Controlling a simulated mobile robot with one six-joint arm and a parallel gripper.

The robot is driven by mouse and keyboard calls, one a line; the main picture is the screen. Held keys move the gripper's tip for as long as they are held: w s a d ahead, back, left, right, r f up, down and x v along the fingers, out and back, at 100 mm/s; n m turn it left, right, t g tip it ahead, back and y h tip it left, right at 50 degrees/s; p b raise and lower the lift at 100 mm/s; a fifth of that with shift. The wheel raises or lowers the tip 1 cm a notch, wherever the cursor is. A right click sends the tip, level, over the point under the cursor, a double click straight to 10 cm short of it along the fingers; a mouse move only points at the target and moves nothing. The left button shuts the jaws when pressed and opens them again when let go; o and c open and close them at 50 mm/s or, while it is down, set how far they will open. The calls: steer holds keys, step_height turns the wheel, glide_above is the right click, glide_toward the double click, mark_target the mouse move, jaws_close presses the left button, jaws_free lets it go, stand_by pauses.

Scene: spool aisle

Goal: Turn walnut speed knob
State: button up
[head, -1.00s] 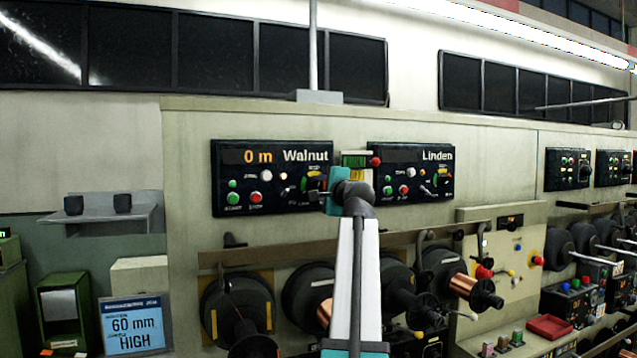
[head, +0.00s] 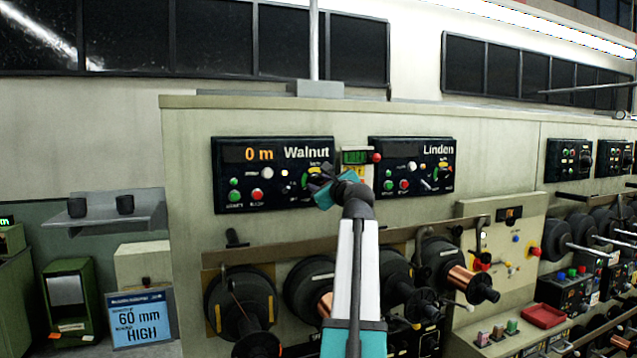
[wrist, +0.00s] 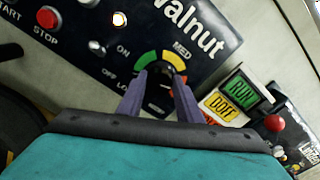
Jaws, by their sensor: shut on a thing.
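The black Walnut panel (head: 232,178) is left of centre in the head view, with a "0 m" display. Its speed dial (wrist: 150,60) has a green, yellow and red arc marked LOW and MED in the wrist view. My gripper (head: 320,186) is at this dial, at the panel's lower right. In the wrist view its two purple fingers (wrist: 160,80) are shut on the dark walnut speed knob, one on each side. The knob is mostly hidden, so its pointer cannot be read. The wrist view is tilted against the panel's lettering.
Red STOP button (wrist: 48,17) and a lit lamp (wrist: 120,19) are on the Walnut panel. A RUN/DOFF box (wrist: 231,100) with a red ball (wrist: 275,123) stands close right. The Linden panel (head: 412,172) lies beyond it. Spools (head: 240,300) hang below.

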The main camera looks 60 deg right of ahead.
steer(key=shift+r+m, duration=0.25)
steer(key=shift+m, duration=0.55)
steer(key=o, duration=1)
steer(key=shift+w, duration=0.15)
steer(key=shift+o, duration=0.2)
steer(key=shift+f, duration=0.15)
steer(key=shift+a+f, duration=0.1)
steer(key=shift+s+a, duration=0.1)
steer(key=shift+s, duration=0.25)
steer(key=b+v, duration=0.5)
steer(key=v, duration=0.8)
